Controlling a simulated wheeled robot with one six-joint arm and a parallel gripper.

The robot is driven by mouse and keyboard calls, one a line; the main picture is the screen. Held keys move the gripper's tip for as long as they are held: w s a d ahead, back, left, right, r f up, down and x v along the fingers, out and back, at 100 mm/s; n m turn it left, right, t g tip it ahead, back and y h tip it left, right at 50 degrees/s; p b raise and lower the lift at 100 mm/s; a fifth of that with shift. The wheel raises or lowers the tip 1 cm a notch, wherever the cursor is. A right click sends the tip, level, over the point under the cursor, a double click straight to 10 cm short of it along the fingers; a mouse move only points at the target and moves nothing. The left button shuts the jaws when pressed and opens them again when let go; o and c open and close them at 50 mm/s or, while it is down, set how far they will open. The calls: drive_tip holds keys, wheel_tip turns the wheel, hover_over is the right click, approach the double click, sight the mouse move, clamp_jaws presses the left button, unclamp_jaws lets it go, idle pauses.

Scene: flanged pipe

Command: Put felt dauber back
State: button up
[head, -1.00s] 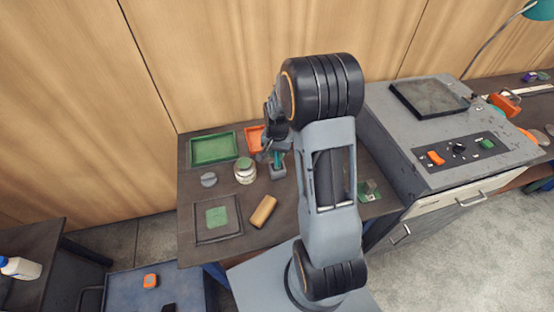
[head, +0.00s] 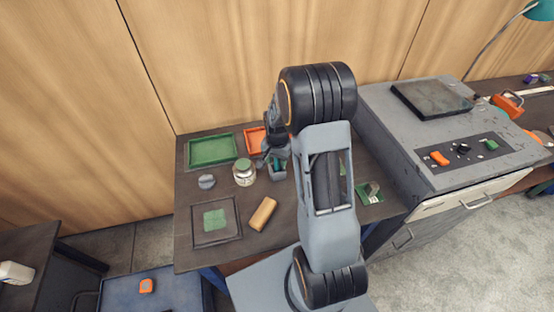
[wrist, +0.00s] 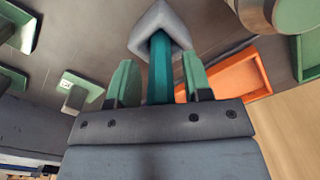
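The felt dauber shows as a teal stick (wrist: 160,72) in the wrist view. Its far end is inside a grey square cup (wrist: 148,22), which also stands on the bench in the head view (head: 278,173). The dauber's tip is hidden in the cup. My gripper (wrist: 160,78) has its two green-padded fingers on either side of the stick, with a narrow gap on each side, so it looks open around the dauber. In the head view my gripper (head: 276,158) is just above the cup, partly hidden by my arm.
A lidded jar (head: 244,173) stands close left of the cup. An orange tray (head: 253,138) and a green tray (head: 212,150) lie behind. A tan block (head: 263,214), a framed green pad (head: 215,221) and a grey lump (head: 207,181) lie nearer. A grey machine (head: 430,120) stands right.

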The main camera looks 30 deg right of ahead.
drive_tip(key=shift+o, duration=0.2)
wheel_tip(320, 180, up, 10)
drive_tip(key=p, duration=0.6)
drive_tip(key=shift+r, duration=0.85)
drive_tip(key=s+a+r+n+t, duration=0.2)
drive_tip(key=s+a+r+n, duration=0.2)
drive_tip(key=s+r, duration=0.4)
drive_tip(key=s+a+r+n+t, duration=0.3)
drive_tip(key=s+a+r+n, duration=0.2)
drive_tip(key=s+r, duration=0.3)
drive_tip(key=shift+s+r, duration=0.2)
drive_tip(key=shift+r, duration=0.35)
